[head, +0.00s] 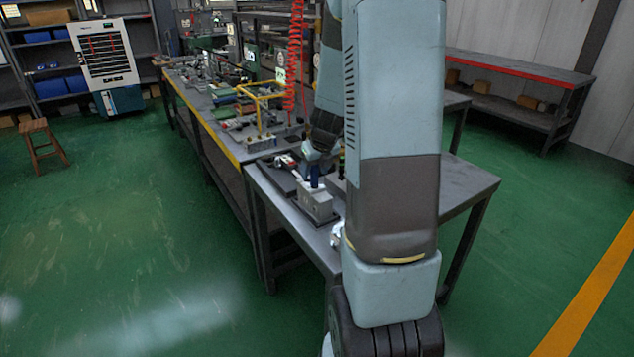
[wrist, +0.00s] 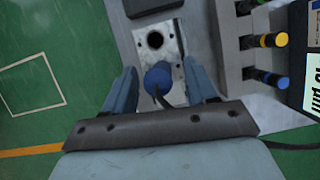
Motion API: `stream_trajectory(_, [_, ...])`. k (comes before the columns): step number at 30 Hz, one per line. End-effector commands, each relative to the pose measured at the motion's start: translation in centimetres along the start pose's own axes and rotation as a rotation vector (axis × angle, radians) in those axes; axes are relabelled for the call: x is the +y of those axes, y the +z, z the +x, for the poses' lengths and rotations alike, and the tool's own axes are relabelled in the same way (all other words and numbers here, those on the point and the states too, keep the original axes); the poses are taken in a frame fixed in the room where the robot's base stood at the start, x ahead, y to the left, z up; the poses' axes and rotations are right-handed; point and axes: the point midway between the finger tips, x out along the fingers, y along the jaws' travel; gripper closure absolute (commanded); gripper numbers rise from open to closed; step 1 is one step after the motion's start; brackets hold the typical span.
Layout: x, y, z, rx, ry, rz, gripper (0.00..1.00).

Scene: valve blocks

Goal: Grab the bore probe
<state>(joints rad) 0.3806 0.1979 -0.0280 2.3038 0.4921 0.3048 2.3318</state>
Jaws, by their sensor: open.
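The bore probe, seen as a round blue handle (wrist: 158,78) with a dark cable, stands at a grey metal valve block (wrist: 168,32) in the wrist view. My gripper (wrist: 160,67) is open, with one finger on each side of the blue handle. A gap shows on the left; the right finger is close to it, and contact cannot be told. A dark round bore shows in the block just beyond the handle. In the head view the blue handle (head: 314,176) rises from the block (head: 316,203) on the near bench, below my gripper (head: 316,160).
The bench (head: 462,182) is bare at right. A longer bench with a yellow frame (head: 262,100) and parts adjoins behind. A red coiled hose (head: 294,60) hangs nearby.

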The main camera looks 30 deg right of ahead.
Motion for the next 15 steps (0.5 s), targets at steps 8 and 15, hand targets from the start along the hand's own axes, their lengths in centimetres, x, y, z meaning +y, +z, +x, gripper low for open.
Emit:
stream_trajectory(8, [-0.1,0.0,2.8,0.0,0.0,0.002,0.43])
stream_trajectory(15, [0.0,0.0,3.0,-0.001,0.0,0.0,0.43])
